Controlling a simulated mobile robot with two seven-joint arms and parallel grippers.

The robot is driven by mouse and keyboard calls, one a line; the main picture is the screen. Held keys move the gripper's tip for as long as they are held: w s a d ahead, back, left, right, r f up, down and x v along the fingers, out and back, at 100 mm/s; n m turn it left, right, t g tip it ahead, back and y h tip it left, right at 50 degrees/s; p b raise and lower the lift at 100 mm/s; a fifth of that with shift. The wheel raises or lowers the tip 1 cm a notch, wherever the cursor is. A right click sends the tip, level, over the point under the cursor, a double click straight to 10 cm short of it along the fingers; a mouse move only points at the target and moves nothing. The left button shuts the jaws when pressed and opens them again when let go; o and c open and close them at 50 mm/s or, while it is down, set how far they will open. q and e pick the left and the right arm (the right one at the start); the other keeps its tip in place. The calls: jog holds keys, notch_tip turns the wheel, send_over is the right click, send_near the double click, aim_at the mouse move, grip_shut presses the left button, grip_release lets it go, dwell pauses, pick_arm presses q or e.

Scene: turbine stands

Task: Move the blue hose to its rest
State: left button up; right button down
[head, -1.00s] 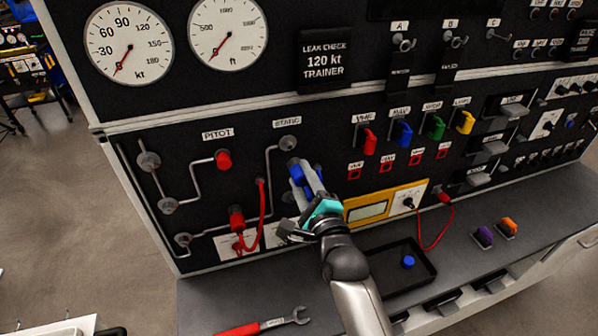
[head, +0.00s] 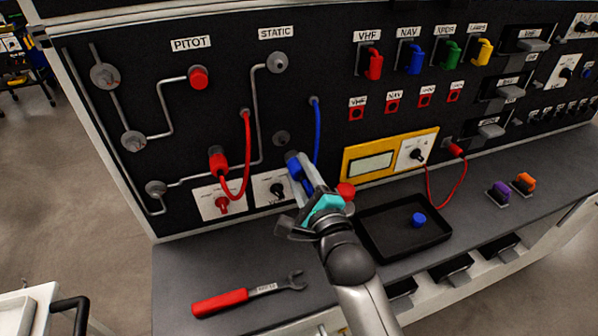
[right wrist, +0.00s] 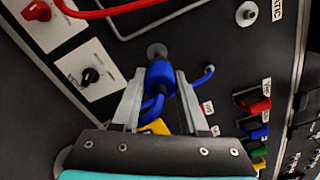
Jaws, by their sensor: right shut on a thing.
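The blue hose (head: 317,130) hangs from a fitting on the black panel, right of the STATIC pipe. Its blue end connector (right wrist: 160,76) is between the fingers of my right gripper (head: 299,166), which is shut on it. In the right wrist view my right gripper (right wrist: 158,88) points the connector at a grey round fitting (right wrist: 157,50). That grey fitting (head: 281,138) is below the STATIC port (head: 277,62) in the head view. The connector looks close to it; I cannot tell whether they touch. My left gripper is not in view.
A red hose (head: 247,150) loops beside a red connector on the left. A black tray (head: 376,237) with a blue cap (head: 418,219) lies on the bench. A red-handled wrench (head: 222,302) lies in front. A red round thing (head: 347,191) is just right of my gripper.

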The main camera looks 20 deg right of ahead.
aim_at(291, 157)
jog(key=shift+f, duration=0.3)
jog(key=shift+w+b, duration=0.95)
jog(key=shift+w, duration=1.45)
jog(key=shift+p, duration=0.3)
jog(key=shift+w, duration=0.1)
jog(key=shift+w+p, duration=0.25)
jog(key=shift+p, duration=0.15)
jog(key=shift+w, duration=0.1)
jog(key=shift+w, duration=0.1)
